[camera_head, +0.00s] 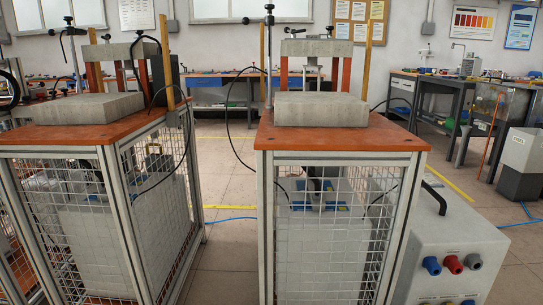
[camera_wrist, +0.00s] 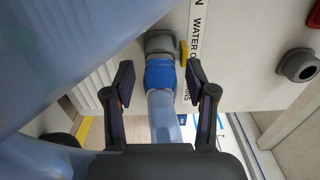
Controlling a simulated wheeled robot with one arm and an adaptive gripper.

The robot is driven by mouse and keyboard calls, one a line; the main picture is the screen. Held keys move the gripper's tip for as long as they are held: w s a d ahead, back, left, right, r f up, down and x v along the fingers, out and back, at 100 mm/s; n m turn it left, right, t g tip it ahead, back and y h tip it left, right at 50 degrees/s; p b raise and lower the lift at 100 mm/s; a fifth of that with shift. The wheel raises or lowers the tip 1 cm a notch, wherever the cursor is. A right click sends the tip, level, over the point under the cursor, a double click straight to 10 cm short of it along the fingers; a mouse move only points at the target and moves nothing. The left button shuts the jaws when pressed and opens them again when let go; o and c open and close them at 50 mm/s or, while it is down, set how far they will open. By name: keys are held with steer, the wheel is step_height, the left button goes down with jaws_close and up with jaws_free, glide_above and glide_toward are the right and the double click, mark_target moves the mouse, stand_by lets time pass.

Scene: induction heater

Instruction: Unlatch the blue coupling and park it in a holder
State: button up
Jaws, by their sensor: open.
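The blue coupling (camera_wrist: 161,74) is in the middle of the wrist view, joined to a grey fitting (camera_wrist: 160,42) on a pale panel. A light blue hose (camera_wrist: 163,115) runs from it toward my gripper. A small yellow piece (camera_wrist: 184,53) is beside the grey fitting; whether it is the latch I cannot tell. My gripper (camera_wrist: 160,80) is open, with one finger on each side of the coupling and hose, apart from both. In the head view, a blue connector (camera_head: 431,265) is on the front of a grey cabinet (camera_head: 450,240). I cannot identify a holder.
The cabinet also has a red connector (camera_head: 453,264) and a grey connector (camera_head: 473,261). A grey socket (camera_wrist: 298,66) sits right of the coupling in the wrist view. A caged bench (camera_head: 340,150) stands left of the cabinet. Blue cable lies on the floor at right.

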stand_by(0.6)
jaws_close()
stand_by(0.3)
steer(key=shift+s+p, duration=0.15)
steer(key=shift+p, duration=0.2)
steer(key=shift+s+p, duration=1.35)
steer(key=shift+s, duration=1.5)
steer(key=shift+r, duration=0.1)
steer(key=s+a+r, duration=0.1)
steer(key=a+r, duration=0.1)
steer(key=r, duration=0.8)
steer(key=s+a+r, duration=0.1)
steer(key=a+r, duration=0.2)
steer(key=r, duration=0.8)
steer(key=shift+r, duration=0.15)
